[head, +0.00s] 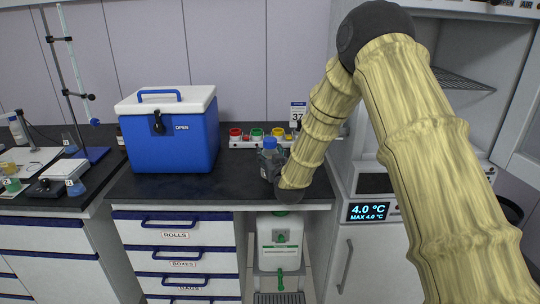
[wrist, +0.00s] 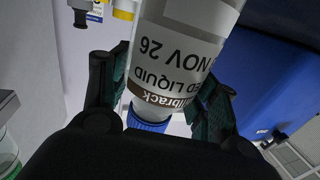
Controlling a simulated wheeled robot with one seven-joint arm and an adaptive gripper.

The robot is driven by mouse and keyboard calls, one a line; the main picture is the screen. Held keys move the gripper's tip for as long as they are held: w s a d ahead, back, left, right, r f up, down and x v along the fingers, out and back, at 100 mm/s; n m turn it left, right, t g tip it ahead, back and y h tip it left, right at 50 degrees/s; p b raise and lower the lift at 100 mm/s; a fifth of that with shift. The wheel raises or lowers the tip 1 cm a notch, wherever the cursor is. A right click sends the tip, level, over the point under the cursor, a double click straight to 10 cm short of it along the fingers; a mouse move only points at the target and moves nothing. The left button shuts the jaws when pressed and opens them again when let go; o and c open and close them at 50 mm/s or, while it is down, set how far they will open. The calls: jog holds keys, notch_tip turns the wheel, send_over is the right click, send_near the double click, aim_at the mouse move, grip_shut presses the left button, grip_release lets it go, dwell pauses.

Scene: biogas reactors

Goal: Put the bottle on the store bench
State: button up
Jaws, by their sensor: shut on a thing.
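The bottle has a blue cap and shows in the head view (head: 270,144), over the right part of a dark bench top (head: 180,188). My gripper (head: 268,160) is shut around it, and my wrist partly hides it. The cap points up there; I cannot tell whether the base touches the bench. In the wrist view the bottle (wrist: 185,45) is between both fingers of my gripper (wrist: 160,95), with a white label reading "NOV 26" and "LIQUID". No sign in view names the store bench.
A blue cooler box (head: 175,140) with a white lid stands on the left of this bench. A rack with coloured rings (head: 256,138) and a "37" sign (head: 298,112) stand behind the bottle. A fridge reading 4.0 °C (head: 368,211) is at right. Glassware crowds the far-left bench.

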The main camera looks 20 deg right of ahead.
jog(key=shift+f, duration=0.15)
jog(key=o, duration=1.3)
jog(key=s, duration=0.8)
jog(key=s+b, duration=0.1)
jog(key=s, duration=0.3)
jog(key=shift+a, duration=0.25)
